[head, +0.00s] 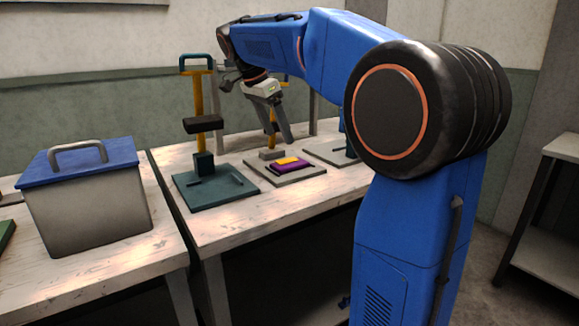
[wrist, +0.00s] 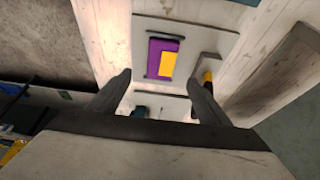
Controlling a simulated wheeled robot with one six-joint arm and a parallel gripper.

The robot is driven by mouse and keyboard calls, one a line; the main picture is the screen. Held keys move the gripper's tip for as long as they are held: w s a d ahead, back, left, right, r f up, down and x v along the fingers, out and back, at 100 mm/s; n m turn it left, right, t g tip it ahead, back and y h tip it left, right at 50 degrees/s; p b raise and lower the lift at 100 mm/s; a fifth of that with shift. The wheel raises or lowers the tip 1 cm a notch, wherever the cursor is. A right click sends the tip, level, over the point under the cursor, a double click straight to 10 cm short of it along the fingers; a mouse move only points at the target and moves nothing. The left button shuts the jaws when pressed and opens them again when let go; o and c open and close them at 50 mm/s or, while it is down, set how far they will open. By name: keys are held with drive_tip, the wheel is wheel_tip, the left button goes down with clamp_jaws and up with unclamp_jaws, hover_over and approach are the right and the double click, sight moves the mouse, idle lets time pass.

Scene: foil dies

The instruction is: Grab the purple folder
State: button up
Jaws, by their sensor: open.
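The purple folder (head: 278,165) lies flat on a grey plate (head: 300,174) on the white worktable, with a yellow piece (head: 287,160) on top of part of it. In the wrist view the purple folder (wrist: 155,57) shows beyond my fingertips, with the yellow piece (wrist: 168,64) covering its lower right part. My gripper (head: 279,140) hangs above the plate, apart from the folder. In the wrist view my gripper (wrist: 160,78) has its two dark fingers spread wide with nothing between them.
A teal press stand (head: 215,190) with an orange post stands left of the plate. A grey bin with a blue lid (head: 90,165) sits on the left table. A yellow upright with a grey base (head: 271,154) stands close behind the folder. The table front (head: 260,215) is clear.

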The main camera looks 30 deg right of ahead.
sight(290, 163)
drive_tip(key=x, duration=1)
drive_tip(key=shift+w, duration=0.1)
drive_tip(key=shift+c, duration=0.3)
drive_tip(key=c, duration=1.2)
drive_tip(key=shift+r, duration=0.1)
